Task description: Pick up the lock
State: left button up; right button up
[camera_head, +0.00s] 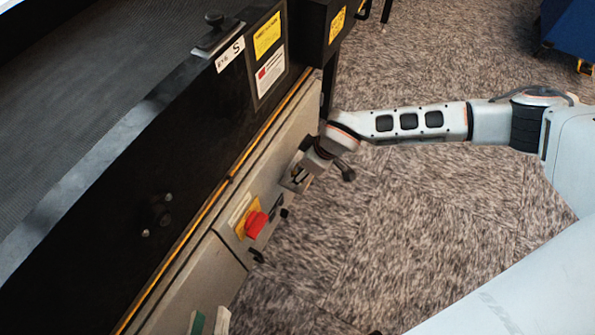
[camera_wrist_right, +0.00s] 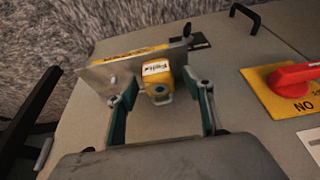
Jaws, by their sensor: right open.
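The lock (camera_wrist_right: 157,72), a small yellow padlock with a white label and a metal shackle, shows in the right wrist view by a metal plate on the grey panel. My right gripper (camera_wrist_right: 160,98) is open, with a green-padded finger on each side of the lock and gaps between. In the head view my right gripper (camera_head: 298,172) is at the panel, partly covered by its own wrist, and I cannot make out the lock there.
A red rotary switch (camera_head: 256,224) on a yellow plate sits beside the right gripper; it also shows in the right wrist view (camera_wrist_right: 294,75). A black handle (camera_wrist_right: 245,16) stands out from the panel. The dark conveyor (camera_head: 100,90) fills the left. Carpet (camera_head: 400,210) lies open to the right.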

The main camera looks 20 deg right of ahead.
jog(key=shift+w, duration=0.2)
pick_arm(q)
jog(key=shift+d+r, duration=0.1)
jog(key=shift+d, duration=0.05)
pick_arm(e)
jog(key=c, duration=1.3)
jog(key=shift+o, duration=0.2)
jog(key=shift+r, duration=0.1)
